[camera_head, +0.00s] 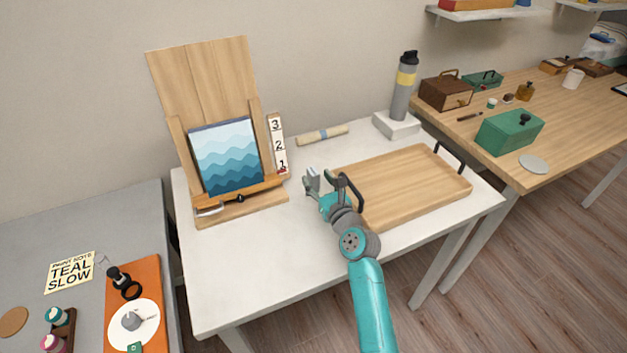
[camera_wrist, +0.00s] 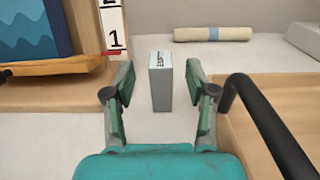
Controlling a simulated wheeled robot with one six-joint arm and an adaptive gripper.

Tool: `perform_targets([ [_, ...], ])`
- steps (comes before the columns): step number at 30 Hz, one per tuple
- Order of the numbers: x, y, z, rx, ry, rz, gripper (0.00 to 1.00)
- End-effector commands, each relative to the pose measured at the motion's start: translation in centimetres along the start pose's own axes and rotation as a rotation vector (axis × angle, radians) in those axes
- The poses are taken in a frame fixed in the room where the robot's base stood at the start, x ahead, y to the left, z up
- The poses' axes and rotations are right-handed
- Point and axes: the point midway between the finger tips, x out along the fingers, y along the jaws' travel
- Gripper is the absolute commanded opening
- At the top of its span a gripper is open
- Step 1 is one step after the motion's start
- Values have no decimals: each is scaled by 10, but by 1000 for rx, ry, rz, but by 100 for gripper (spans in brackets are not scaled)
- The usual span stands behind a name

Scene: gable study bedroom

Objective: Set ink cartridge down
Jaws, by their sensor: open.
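The ink cartridge, a small grey box with dark lettering on its top, stands upright on the white table (camera_head: 250,270). It shows in the head view (camera_head: 314,178) and in the wrist view (camera_wrist: 160,85). My gripper (camera_head: 322,187) is open, with its two fingers on either side of the cartridge in the wrist view (camera_wrist: 156,82). A gap shows between the cartridge and each finger. In the head view my gripper partly hides the lower part of the cartridge.
A wooden tray (camera_head: 410,185) with black handles lies to the right; one handle (camera_wrist: 262,120) is close to my right finger. An easel (camera_head: 205,85) with a wave picture and a 3-2-1 strip (camera_head: 278,147) stand left. A rolled cloth (camera_head: 322,134) lies behind. The front-left table is clear.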

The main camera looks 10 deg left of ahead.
Motion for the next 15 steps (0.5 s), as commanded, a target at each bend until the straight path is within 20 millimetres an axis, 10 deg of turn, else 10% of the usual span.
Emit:
perform_targets([
  [15,36,-1,1,1,0,0,56],
])
